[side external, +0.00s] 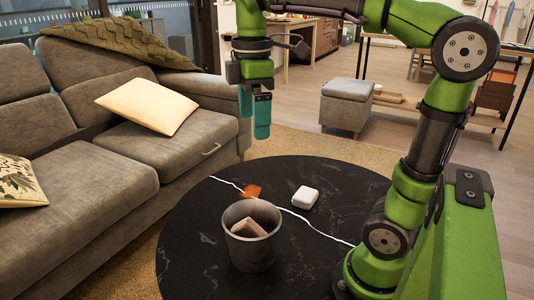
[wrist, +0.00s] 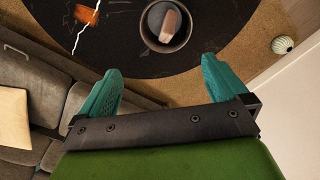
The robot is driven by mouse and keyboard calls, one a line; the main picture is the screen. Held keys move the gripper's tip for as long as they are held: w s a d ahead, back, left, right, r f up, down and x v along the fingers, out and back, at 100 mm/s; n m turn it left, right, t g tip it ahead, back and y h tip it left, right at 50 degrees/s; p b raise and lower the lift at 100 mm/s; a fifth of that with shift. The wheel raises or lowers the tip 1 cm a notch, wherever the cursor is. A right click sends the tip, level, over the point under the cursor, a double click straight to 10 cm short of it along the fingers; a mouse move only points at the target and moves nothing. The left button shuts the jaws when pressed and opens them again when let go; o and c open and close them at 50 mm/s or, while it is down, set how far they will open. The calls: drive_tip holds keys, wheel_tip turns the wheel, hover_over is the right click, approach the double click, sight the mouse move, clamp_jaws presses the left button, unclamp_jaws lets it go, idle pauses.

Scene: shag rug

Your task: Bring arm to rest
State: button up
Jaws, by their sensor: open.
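My gripper (side external: 255,113) hangs from my green arm above the far left edge of the round black table (side external: 307,180). Its teal fingers point down, well above the tabletop and apart from everything. In the wrist view my gripper (wrist: 162,80) shows both teal fingers spread wide with nothing between them. A grey pot (side external: 252,250) stands on the table, with a pinkish-brown block (side external: 248,228) inside it. The pot (wrist: 148,39) and the block (wrist: 170,25) also show in the wrist view, beyond the fingers.
An orange item (side external: 253,191) and a small white rounded case (side external: 305,197) lie on the table. A grey sofa (side external: 85,205) with cushions stands at left. A grey ottoman (side external: 345,104) stands behind. A striped ball (wrist: 283,44) lies near the rug's edge.

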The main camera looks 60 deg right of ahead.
drive_tip(key=s+a+f+m+t+y, duration=0.1)
drive_tip(key=s+a+f+m+t, duration=0.1)
drive_tip(key=f+m, duration=0.3)
drive_tip(key=s+a+f+m+t+y, duration=0.1)
drive_tip(key=s+f+m+t, duration=0.1)
drive_tip(key=f+m+t, duration=0.3)
drive_tip(key=m, duration=0.3)
drive_tip(key=shift+s+a, duration=0.25)
drive_tip(key=shift+a, duration=0.1)
